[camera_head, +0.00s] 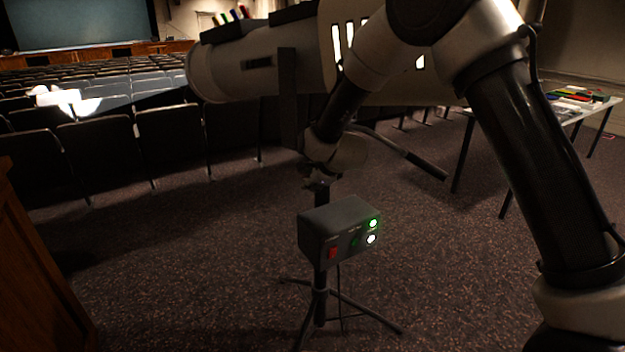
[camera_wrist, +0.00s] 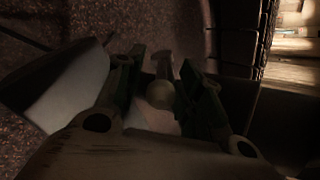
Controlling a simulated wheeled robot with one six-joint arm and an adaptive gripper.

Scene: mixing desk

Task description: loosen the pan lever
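The spotlight (camera_head: 255,65), a large pale grey barrel, sits on a dark stand (camera_head: 320,305). In the wrist view a small lever (camera_wrist: 164,68) with a round knob (camera_wrist: 160,94) shows between my two fingers; it looks like the pan lever. My gripper (camera_wrist: 163,62) is open, one dark finger on each side of the knob, with a gap at least on the left. Touch on the right cannot be told. In the head view my gripper (camera_head: 320,182) is small and dark below the spotlight; the pan lever cannot be made out there.
A control box (camera_head: 340,230) with a red switch and lit green and white lamps hangs on the stand. A dark handle (camera_head: 425,165) sticks out to the right. A side table (camera_head: 575,108) stands at right, seat rows (camera_head: 100,150) at left. Carpet is free around the tripod.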

